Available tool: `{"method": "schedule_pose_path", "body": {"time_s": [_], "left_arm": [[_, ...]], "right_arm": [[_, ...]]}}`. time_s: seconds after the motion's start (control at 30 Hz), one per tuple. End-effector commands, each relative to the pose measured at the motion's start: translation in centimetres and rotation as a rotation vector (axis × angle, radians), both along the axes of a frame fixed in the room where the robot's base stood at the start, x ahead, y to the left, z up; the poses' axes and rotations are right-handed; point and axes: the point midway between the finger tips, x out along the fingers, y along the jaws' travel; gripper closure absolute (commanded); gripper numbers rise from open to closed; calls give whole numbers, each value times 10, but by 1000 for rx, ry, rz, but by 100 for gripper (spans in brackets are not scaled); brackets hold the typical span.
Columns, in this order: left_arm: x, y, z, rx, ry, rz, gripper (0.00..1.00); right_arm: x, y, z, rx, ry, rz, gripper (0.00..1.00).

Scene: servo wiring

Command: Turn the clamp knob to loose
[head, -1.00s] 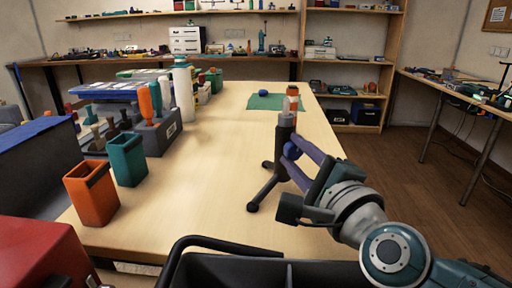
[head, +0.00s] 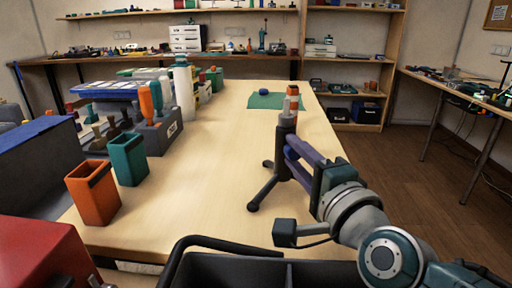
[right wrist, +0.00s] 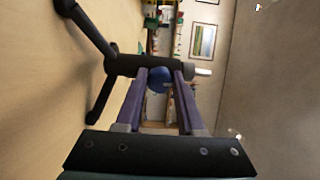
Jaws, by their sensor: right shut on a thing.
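A dark tripod stand (head: 262,191) stands upright on the bench's right part, with an orange-and-white piece on its top (head: 293,97). My right gripper (head: 289,147) reaches the stand's post from the right with its purple fingers. In the right wrist view the blue clamp knob (right wrist: 159,80) sits between the fingers of the right gripper (right wrist: 160,85), against the dark post (right wrist: 132,65). The gripper is shut on the knob. How loose the clamp is cannot be told. My left gripper is not in view.
An orange bin (head: 93,193), a teal bin (head: 128,158) and a grey holder with orange-handled tools (head: 160,134) stand on the left. A green mat (head: 264,101) with a blue item lies at the far end. The bench middle (head: 210,180) is clear.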

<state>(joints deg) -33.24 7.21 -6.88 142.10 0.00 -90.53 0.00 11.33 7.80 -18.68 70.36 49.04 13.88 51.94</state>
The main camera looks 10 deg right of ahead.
Motion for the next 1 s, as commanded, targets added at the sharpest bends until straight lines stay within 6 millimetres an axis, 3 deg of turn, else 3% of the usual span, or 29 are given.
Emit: {"method": "schedule_pose_path", "body": {"time_s": [0.17, 0.2, 0.47, 0.77, 1.0], "left_arm": [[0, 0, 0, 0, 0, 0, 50], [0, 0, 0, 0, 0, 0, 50], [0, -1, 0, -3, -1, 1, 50], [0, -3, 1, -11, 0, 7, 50], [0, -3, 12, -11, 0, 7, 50]], "right_arm": [[0, 0, 0, 0, 1, 1, 100], [0, 0, 0, 0, 1, 1, 61], [0, 0, 0, 1, 0, 0, 32], [-2, 0, 0, 1, 1, 0, 32], [-37, -4, 1, 0, 3, 0, 32]]}}
